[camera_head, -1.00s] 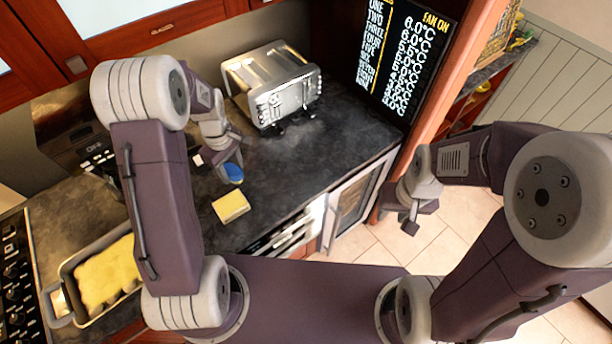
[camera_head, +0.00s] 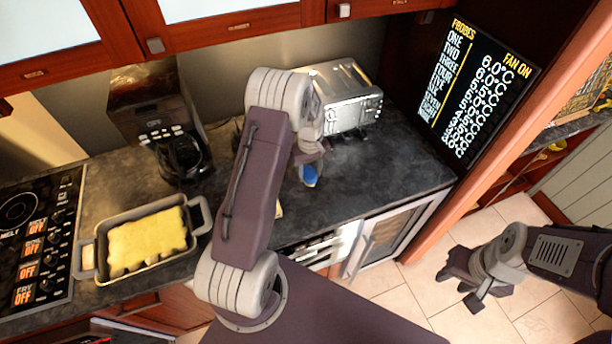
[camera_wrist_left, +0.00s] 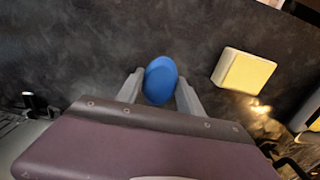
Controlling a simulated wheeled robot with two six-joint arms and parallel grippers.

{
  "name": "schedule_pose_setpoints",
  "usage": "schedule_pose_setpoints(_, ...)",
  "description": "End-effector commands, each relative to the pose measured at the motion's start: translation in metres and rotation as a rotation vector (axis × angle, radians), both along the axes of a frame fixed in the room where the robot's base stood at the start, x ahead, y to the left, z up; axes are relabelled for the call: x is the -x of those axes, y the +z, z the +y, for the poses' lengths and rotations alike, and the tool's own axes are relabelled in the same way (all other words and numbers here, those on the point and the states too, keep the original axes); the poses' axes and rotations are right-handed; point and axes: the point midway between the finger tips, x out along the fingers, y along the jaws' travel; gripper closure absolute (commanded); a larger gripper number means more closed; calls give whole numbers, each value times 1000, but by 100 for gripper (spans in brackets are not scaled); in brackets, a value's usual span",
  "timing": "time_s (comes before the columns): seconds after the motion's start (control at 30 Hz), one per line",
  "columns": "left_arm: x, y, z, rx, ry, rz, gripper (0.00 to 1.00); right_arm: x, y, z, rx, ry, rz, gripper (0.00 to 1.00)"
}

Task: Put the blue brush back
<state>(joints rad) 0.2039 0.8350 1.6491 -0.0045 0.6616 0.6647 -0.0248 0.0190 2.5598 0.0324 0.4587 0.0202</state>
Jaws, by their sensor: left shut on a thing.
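The blue brush (camera_head: 310,176) shows as a rounded blue shape over the dark counter, below my left wrist. In the left wrist view the blue brush (camera_wrist_left: 160,80) sits between the two fingers of my left gripper (camera_wrist_left: 160,94), which is shut on it. In the head view my left gripper (camera_head: 308,164) is small and partly covered by its own arm. Whether the brush touches the counter is unclear. My right gripper (camera_head: 466,286) hangs over the tiled floor at the lower right, fingers apart and empty.
A yellow sponge (camera_wrist_left: 245,71) lies on the counter beside the left gripper. A toaster (camera_head: 350,98) stands behind, a coffee maker (camera_head: 175,140) further left. A pan (camera_head: 200,207) with yellow food sits near the stove (camera_head: 35,235). A glass-fronted appliance (camera_head: 395,235) is below the counter.

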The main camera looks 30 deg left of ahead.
Motion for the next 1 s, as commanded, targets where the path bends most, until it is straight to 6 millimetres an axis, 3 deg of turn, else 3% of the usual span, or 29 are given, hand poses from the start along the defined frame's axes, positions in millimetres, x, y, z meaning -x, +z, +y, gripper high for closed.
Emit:
schedule_pose_setpoints(0.1,-5,-8,14,0,1,0,100,0,6,0,0,0,0,64)
schedule_pose_setpoints(0.27,-6,-12,17,0,-2,0,100,0,7,0,0,0,0,64)
schedule_pose_setpoints(0.5,-5,-47,16,0,-1,1,100,0,22,0,0,0,0,64)
schedule_pose_setpoints(0.87,-5,-55,16,0,-1,0,100,0,16,0,0,0,0,64)
schedule_pose_setpoints(0.9,-5,-54,16,-1,-1,-1,51,0,17,0,0,0,0,64)
schedule_pose_setpoints(0.97,-5,-54,16,0,-1,0,35,0,17,0,0,0,0,64)
schedule_pose_setpoints(1.0,-5,-54,16,0,-1,0,35,0,17,0,0,0,0,64)
